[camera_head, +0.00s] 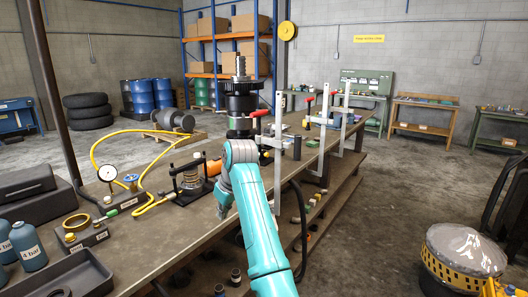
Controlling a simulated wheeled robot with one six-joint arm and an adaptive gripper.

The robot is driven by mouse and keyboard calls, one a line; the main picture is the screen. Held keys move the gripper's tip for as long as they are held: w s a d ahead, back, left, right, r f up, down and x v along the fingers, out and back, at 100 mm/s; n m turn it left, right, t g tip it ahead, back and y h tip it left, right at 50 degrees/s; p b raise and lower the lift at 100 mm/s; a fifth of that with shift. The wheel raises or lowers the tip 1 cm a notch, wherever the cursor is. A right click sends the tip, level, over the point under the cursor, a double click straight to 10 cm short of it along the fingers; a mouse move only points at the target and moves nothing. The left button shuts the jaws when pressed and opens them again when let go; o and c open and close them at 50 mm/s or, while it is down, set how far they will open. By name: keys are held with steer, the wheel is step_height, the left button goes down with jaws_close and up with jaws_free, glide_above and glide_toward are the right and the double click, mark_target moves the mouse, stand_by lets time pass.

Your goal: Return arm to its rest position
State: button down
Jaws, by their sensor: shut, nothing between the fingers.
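My gripper (223,211) hangs low at the end of my teal arm, over the front edge of the workbench (140,262). It looks small and partly hidden by my own arm links, and it is shut with nothing in it. My arm is bent, its elbow raised in front of the bench. A dark transmission assembly (240,103) with an upright shaft stands on the bench just behind my arm. A small press-like fixture (190,183) stands left of my gripper, apart from it.
Red-handled clamps (325,118) stand along the bench to the right. A yellow hose (105,142) loops past a pressure gauge (107,173) at left. A dark tray (75,278) lies at front left. A yellow-banded drum (462,262) stands at lower right. The floor between bench and drum is clear.

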steer(key=s+d+f+m+t, duration=0.1)
steer(key=s+d+f, duration=0.15)
steer(key=f, duration=0.75)
steer(key=s+d+f+m+t, duration=0.15)
steer(key=d+f, duration=0.25)
steer(key=f, duration=0.5)
steer(key=s+d+f+m, duration=0.1)
steer(key=s+d+f, duration=0.2)
steer(key=f, duration=0.7)
steer(key=s+d+f+m+t+h, duration=0.1)
steer(key=s+d+f+t, duration=0.1)
steer(key=s+d+f, duration=0.45)
steer(key=s+d+f+m+t, duration=0.1)
steer(key=s+d+f, duration=0.3)
steer(key=s+f, duration=0.5)
steer(key=s+d+r+m+t+h, duration=0.1)
steer(key=s+d+r+t, duration=0.2)
steer(key=s, duration=1)
steer(key=s+d+r+m, duration=0.25)
steer(key=s+d, duration=0.25)
steer(key=s, duration=0.8)
steer(key=s+d+r+t+h, duration=0.1)
steer(key=s+d+r+t, duration=0.1)
steer(key=s+r, duration=1.5)
steer(key=shift+d+r+m+t, duration=0.3)
steer(key=shift+r+m+t, duration=0.15)
steer(key=shift+r, duration=0.5)
